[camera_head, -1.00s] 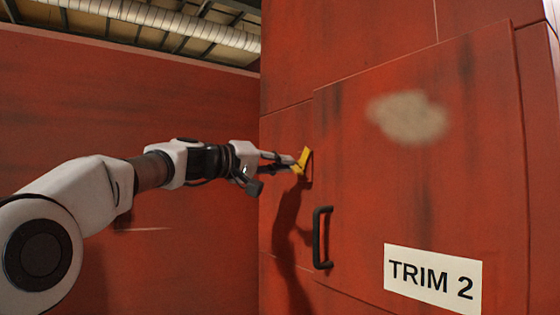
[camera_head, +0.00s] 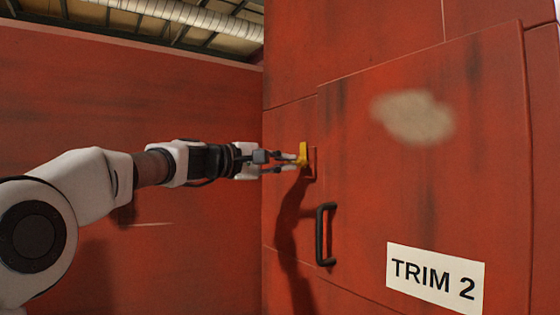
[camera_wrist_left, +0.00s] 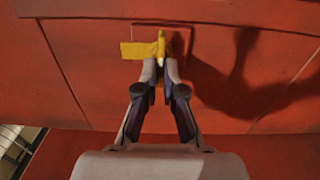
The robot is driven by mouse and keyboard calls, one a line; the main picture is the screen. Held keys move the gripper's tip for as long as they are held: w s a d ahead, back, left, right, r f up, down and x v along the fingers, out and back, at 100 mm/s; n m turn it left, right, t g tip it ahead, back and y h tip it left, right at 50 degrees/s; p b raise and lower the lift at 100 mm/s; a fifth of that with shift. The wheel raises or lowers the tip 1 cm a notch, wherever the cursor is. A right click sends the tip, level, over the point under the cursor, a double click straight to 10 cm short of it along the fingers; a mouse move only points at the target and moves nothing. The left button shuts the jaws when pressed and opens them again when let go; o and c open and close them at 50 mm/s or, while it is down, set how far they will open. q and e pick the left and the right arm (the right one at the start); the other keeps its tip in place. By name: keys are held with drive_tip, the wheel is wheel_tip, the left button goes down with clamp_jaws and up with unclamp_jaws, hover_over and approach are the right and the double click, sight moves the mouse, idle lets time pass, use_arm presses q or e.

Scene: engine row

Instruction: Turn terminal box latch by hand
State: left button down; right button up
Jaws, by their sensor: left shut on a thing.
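The yellow latch (camera_head: 303,154) sits at the left edge of the red terminal box door (camera_head: 350,150), above the black handle. In the head view it now stands close to upright. My left gripper (camera_head: 298,161) reaches in from the left and is shut on the latch. In the left wrist view the fingertips (camera_wrist_left: 160,66) meet at the yellow latch (camera_wrist_left: 140,50), with its flat arm pointing left. My right gripper is in neither view.
A black handle (camera_head: 325,234) juts from the door below the latch. A white TRIM 2 label (camera_head: 435,278) is on the door.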

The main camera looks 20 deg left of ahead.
use_arm(q)
drive_tip(key=shift+r, duration=0.2)
drive_tip(key=c, duration=1.6)
unclamp_jaws()
drive_tip(key=o, duration=0.3)
drive_tip(key=shift+w+d, duration=0.2)
drive_tip(key=shift+w+d+f, duration=0.2)
drive_tip(key=shift+w+d, duration=0.1)
drive_tip(key=shift+d, duration=0.1)
drive_tip(key=v, duration=1.2)
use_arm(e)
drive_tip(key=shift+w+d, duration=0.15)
use_arm(q)
drive_tip(key=shift+w, duration=0.2)
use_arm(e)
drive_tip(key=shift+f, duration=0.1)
